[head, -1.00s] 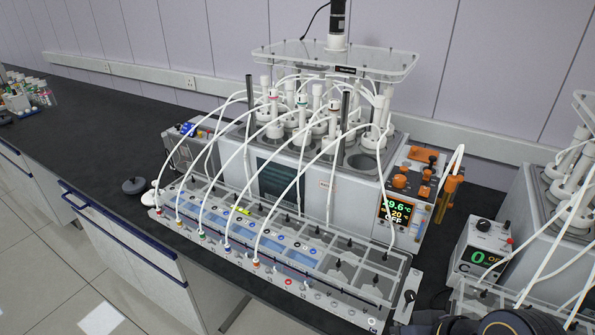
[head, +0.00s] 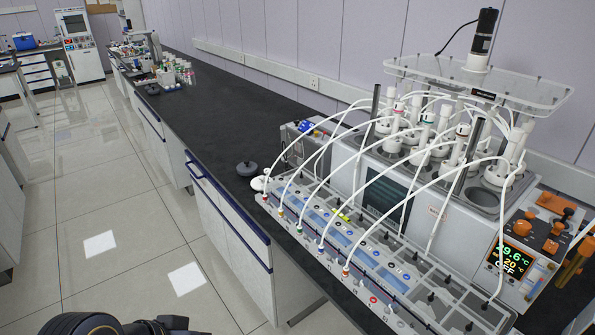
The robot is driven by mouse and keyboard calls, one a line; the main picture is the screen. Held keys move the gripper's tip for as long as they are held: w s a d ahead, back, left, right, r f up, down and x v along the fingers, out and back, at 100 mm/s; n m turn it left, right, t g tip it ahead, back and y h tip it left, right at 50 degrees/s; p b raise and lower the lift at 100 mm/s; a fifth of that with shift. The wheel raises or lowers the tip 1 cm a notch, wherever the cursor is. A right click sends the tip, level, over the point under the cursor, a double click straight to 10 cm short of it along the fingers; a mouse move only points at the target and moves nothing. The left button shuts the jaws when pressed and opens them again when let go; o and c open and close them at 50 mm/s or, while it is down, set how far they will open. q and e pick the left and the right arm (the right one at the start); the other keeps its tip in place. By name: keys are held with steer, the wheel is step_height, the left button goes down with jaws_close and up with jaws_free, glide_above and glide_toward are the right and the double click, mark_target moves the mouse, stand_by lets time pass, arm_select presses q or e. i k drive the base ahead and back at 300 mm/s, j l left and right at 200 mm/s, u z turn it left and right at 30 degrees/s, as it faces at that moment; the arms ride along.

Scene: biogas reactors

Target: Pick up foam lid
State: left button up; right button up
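Part of my own dark arm shows at the bottom left edge, far from the lid. Neither of my grippers shows.
The reactor bath (head: 408,178) stands right of the lid, with one open round well (head: 484,198). White tubes arch to the long clear rack (head: 345,255). The black bench (head: 215,115) is mostly clear behind the lid. Open tiled floor (head: 110,210) lies left.

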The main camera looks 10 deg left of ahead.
mark_target(247, 169)
steer(key=i+j+z, duration=0.1)
steer(key=z, duration=0.3)
steer(key=i+j+z, duration=0.1)
steer(key=j+z, duration=0.2)
steer(key=z, duration=0.15)
steer(key=i+j+z, duration=0.15)
steer(key=j+z, duration=0.15)
steer(key=j, duration=0.75)
steer(key=i+j+z, duration=0.1)
steer(key=j+z, duration=0.15)
steer(key=j, duration=0.8)
steer(key=i+j, duration=0.1)
steer(key=j, duration=1.8)
